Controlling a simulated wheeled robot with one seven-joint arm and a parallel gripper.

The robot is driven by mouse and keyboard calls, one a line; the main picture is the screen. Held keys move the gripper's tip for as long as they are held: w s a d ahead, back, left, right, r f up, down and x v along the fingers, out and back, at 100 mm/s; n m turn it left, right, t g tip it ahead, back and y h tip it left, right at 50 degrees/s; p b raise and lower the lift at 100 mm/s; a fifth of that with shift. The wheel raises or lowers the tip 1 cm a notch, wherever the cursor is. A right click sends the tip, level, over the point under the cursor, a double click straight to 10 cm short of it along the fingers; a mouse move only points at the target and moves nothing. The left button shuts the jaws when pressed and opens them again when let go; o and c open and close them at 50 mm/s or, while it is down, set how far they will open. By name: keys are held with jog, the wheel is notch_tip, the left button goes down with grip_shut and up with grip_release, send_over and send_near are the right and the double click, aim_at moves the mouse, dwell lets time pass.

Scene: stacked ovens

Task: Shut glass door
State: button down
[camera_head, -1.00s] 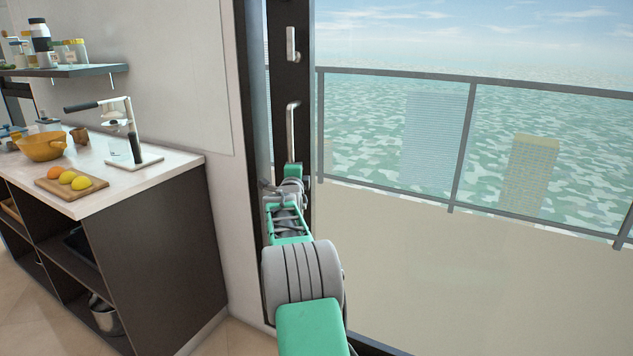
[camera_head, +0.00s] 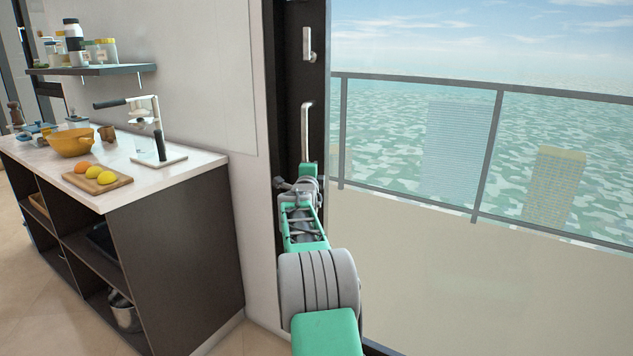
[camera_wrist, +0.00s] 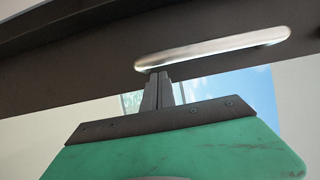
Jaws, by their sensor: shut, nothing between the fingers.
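The glass door has a dark frame (camera_head: 290,90) beside the wall, with a large clear pane to its right. A slim upright metal handle (camera_head: 305,130) is on this frame. My gripper (camera_head: 308,170) is at the lower end of the handle, partly hidden by my own arm. In the wrist view, my gripper's fingers (camera_wrist: 160,76) are together and empty. Their tips are at one end of the silver handle (camera_wrist: 215,48), close to the dark frame. I cannot tell whether they touch it, or whether the door is fully closed.
A dark counter with a white top (camera_head: 190,165) stands left of the door. It holds an orange bowl (camera_head: 72,142), a board with fruit (camera_head: 105,182) and a lever press (camera_head: 155,130). A shelf (camera_head: 90,69) with jars is above. A railing (camera_head: 485,155) stands outside.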

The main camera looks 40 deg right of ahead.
jog(key=s+a, duration=0.6)
jog(key=s, duration=0.3)
jog(key=s+a+r+n+g+y+p, duration=0.1)
jog(key=s+a+r+n+y+p, duration=0.2)
jog(key=a+n+p, duration=0.75)
jog(key=s+a+r+n+g+y+p, duration=0.25)
jog(key=a+y+p, duration=0.35)
jog(key=a, duration=1)
jog(key=s+a+n+g+y+p, duration=0.4)
jog(key=s+a+n+p, duration=0.6)
jog(key=s+a+n, duration=0.4)
jog(key=s+a+g, duration=0.1)
jog(key=s+a, duration=0.4)
jog(key=s, duration=0.1)
jog(key=shift+s+n, duration=0.3)
jog(key=shift+s, duration=0.1)
